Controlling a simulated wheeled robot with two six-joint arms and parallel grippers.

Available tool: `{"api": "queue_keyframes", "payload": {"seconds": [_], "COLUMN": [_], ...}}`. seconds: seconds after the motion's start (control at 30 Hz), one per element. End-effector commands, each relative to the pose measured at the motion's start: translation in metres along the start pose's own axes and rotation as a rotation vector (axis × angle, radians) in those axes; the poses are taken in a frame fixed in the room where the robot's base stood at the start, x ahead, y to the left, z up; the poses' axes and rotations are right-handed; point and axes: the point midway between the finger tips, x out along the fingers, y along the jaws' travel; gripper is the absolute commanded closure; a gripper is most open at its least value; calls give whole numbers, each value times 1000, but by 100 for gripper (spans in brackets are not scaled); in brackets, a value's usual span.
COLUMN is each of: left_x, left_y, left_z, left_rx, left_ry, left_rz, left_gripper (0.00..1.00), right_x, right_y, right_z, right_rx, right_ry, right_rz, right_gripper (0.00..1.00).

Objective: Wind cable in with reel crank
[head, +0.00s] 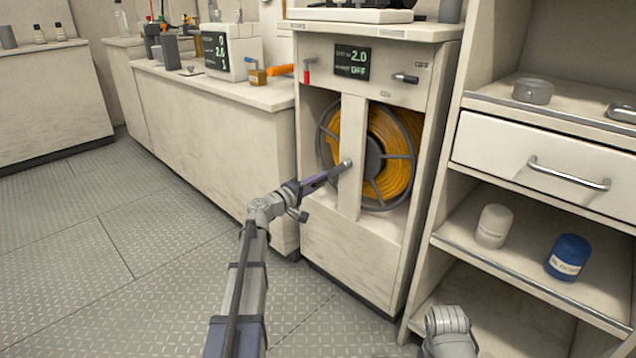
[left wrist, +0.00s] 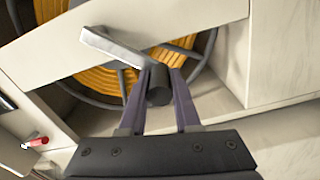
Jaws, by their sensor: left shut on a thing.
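The cable reel (head: 395,150) sits in an opening of the pale cabinet, with orange cable (head: 385,125) wound on its grey frame. A pale upright post (head: 352,135) stands in front of the reel. My left gripper (head: 335,172) reaches in from the left and is shut on the crank handle at the post. In the left wrist view the dark round crank handle (left wrist: 158,90) lies between the two purple fingers. The light grey crank arm (left wrist: 112,47) runs from it to the upper left. My right gripper is not in view.
Above the reel is a panel with a display (head: 352,61), a red lever (head: 307,72) and a dark switch handle (head: 405,78). A shelf unit at right has a drawer (head: 545,165), a white jar (head: 494,226) and a blue jar (head: 568,257). Open floor lies at left.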

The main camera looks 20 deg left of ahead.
Motion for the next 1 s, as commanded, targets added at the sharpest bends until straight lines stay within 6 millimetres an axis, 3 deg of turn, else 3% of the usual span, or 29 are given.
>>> {"api": "queue_keyframes", "payload": {"seconds": [0.03, 0.07, 0.3, 0.63, 1.0], "left_x": [0, 0, 0, -6, -62], "left_y": [0, 0, 0, 0, 0], "left_z": [0, 0, 0, 0, 1], "left_rx": [1, 1, 0, -1, -1], "left_ry": [-1, 0, 0, 1, 2], "left_rz": [0, 0, 0, -1, -1], "left_gripper": [100, 68, 41, 39, 39], "right_x": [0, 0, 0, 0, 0], "right_y": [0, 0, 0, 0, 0], "right_z": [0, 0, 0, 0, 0], "right_rx": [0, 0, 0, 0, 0], "right_ry": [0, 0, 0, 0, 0], "right_rz": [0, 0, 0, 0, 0], "right_gripper": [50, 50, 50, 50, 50]}}
